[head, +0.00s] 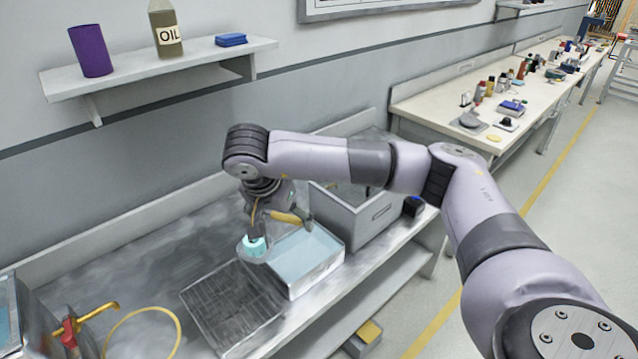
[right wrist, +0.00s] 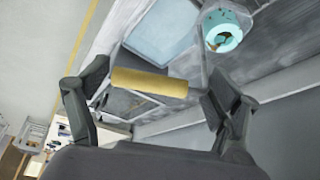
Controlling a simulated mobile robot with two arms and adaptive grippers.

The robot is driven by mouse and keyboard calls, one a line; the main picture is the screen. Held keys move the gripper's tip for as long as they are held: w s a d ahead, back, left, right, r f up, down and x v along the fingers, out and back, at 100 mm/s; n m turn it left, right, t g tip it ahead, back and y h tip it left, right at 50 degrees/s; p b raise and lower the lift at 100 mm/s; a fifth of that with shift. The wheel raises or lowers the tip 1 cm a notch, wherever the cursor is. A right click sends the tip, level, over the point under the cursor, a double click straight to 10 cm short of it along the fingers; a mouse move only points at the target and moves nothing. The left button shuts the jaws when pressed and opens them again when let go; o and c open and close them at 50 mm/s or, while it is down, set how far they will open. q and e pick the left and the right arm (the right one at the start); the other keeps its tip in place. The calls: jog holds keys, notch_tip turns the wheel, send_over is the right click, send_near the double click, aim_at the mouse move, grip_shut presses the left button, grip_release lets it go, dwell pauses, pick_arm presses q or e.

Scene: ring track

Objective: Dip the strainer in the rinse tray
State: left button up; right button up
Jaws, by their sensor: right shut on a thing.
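My right gripper (head: 280,214) is shut on the yellow handle (right wrist: 150,82) of the strainer, which spans between the fingers in the right wrist view. The strainer's round basket (head: 255,247) is turquoise inside, with small dark and brownish pieces showing in the right wrist view (right wrist: 222,30). The basket hangs by the left end of the rinse tray (head: 338,258), a clear-walled tray with pale blue liquid that also shows in the right wrist view (right wrist: 158,38). I cannot tell its exact height above the bench. My left gripper is not in view.
A dark wire rack (head: 225,305) lies left of the tray on the metal bench. A grey bin (head: 365,230) stands behind the tray. A yellow hose (head: 150,312) and a red-and-brass tap (head: 75,330) are at the lower left. A wall shelf (head: 160,68) holds several items.

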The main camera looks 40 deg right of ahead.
pick_arm(q)
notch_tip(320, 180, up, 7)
jog(key=p, duration=0.5)
pick_arm(e)
jog(key=d+f+m+g, duration=0.2)
jog(key=d+m, duration=0.3)
jog(key=d, duration=0.5)
pick_arm(q)
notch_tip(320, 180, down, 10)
jog(key=b, duration=0.9)
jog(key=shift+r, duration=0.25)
pick_arm(e)
notch_tip(320, 180, down, 14)
jog(key=shift+r, duration=0.2)
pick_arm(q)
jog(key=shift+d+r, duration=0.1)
pick_arm(e)
jog(key=shift+s+r+h, duration=0.1)
jog(key=shift+h, duration=0.2)
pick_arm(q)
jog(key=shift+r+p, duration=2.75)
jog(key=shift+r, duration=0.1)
pick_arm(e)
jog(key=shift+r, duration=4.45)
pick_arm(q)
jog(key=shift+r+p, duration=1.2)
jog(key=shift+p, duration=0.05)
pick_arm(e)
jog(key=shift+r, duration=1.9)
